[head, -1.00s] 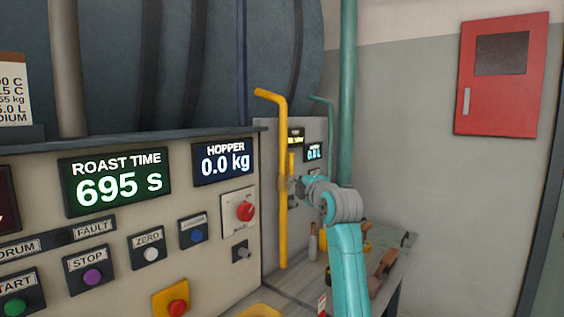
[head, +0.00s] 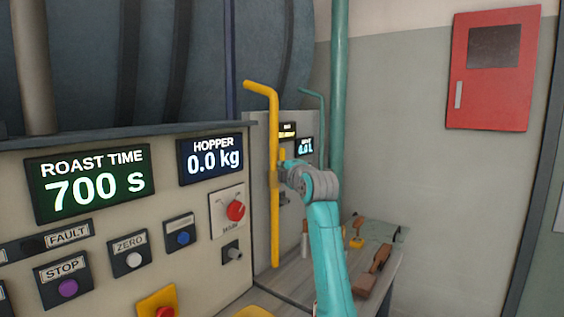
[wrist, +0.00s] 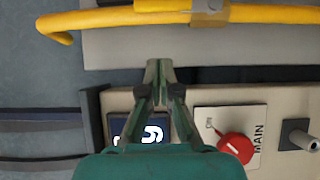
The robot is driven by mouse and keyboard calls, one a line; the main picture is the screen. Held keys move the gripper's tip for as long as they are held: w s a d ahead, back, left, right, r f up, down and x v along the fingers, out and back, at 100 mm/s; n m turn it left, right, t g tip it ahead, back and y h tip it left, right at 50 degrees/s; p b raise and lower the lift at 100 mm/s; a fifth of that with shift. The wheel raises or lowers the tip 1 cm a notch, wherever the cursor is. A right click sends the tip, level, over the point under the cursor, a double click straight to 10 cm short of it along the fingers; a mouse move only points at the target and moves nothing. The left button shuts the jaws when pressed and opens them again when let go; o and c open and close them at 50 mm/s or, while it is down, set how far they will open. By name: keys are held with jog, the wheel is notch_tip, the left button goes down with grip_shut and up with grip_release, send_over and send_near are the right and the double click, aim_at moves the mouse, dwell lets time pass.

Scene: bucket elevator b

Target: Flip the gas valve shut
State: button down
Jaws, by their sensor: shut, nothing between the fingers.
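The yellow gas pipe (head: 275,225) stands upright beside the control panel and runs across the top of the wrist view (wrist: 270,14). A brass-coloured valve body (wrist: 208,17) sits on it. A yellow lever (wrist: 162,5) extends from the valve along the pipe, parallel to it; the top frame edge cuts it off. In the head view the lever (head: 282,154) is small and partly hidden by my arm. My gripper (wrist: 158,64) is shut and empty, with its fingertips short of the pipe in the wrist view. In the head view its fingers are hard to make out.
The panel holds a red MAIN knob (head: 236,210), which lies close to my fingers in the wrist view (wrist: 235,148), and a HOPPER display (head: 212,161). A teal pipe (head: 338,100) stands behind. A workbench (head: 335,262) carries tools. A red cabinet (head: 492,70) hangs right.

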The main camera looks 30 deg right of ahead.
jog(key=shift+w+d, duration=0.8)
jog(key=shift+w, duration=0.45)
jog(key=shift+w+d, duration=0.75)
jog(key=shift+w, duration=0.55)
jog(key=shift+w+d, duration=0.8)
jog(key=shift+w, duration=0.45)
